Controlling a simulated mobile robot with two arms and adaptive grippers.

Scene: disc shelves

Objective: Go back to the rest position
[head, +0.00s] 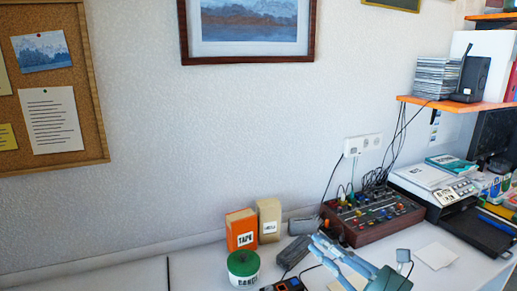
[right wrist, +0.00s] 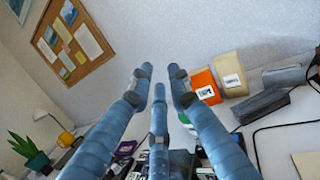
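My right gripper (head: 324,251) shows at the bottom of the head view, above the desk, with its light blue fingers pointing up and left. In the right wrist view its blue fingers (right wrist: 160,80) stand apart with nothing between them, so it is open and empty. My left gripper is not in view.
An orange box (head: 241,231), a beige box (head: 269,220) and a green-and-white tin (head: 243,267) stand on the desk left of my right gripper. A mixer (head: 372,218) with cables is behind it. A printer (head: 433,184) and orange shelf (head: 470,105) are right.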

